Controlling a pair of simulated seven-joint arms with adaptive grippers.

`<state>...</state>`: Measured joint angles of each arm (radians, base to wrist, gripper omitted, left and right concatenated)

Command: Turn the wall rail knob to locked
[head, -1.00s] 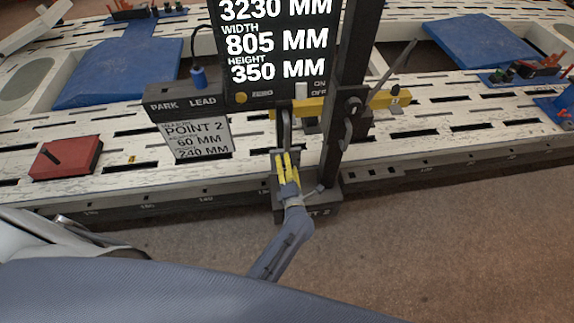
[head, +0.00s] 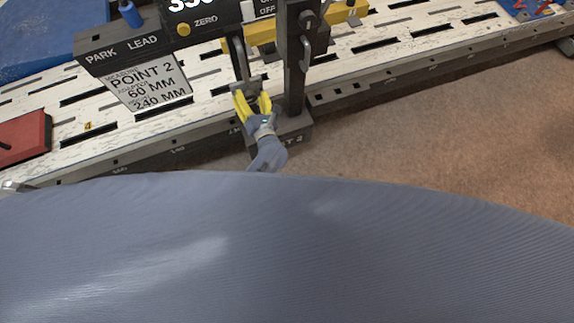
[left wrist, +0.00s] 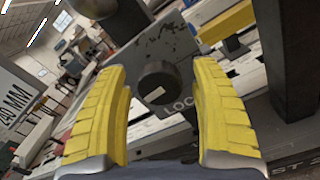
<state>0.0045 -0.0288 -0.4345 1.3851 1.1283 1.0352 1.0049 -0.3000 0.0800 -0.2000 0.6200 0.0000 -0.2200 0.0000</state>
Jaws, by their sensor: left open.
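The knob (left wrist: 157,82) is dark and round with a pale mark on its face. It sits on a worn grey plate (left wrist: 168,50) in the left wrist view, beside white lettering that reads "LOC" before a finger cuts it off. My left gripper (left wrist: 160,105) has yellow ridged fingers, open on either side of the knob, with visible gaps; I see no contact. In the head view the left gripper (head: 252,103) is at the foot of the dark upright post, and the knob cannot be made out clearly. My right gripper is not in view.
A dark post (head: 294,75) stands close to the right of the left gripper, with a yellow bar (head: 285,30) above. A "POINT 2" sign (head: 150,82) hangs to the left. The slotted white bench (head: 400,42) runs behind. A red block (head: 22,138) lies far left.

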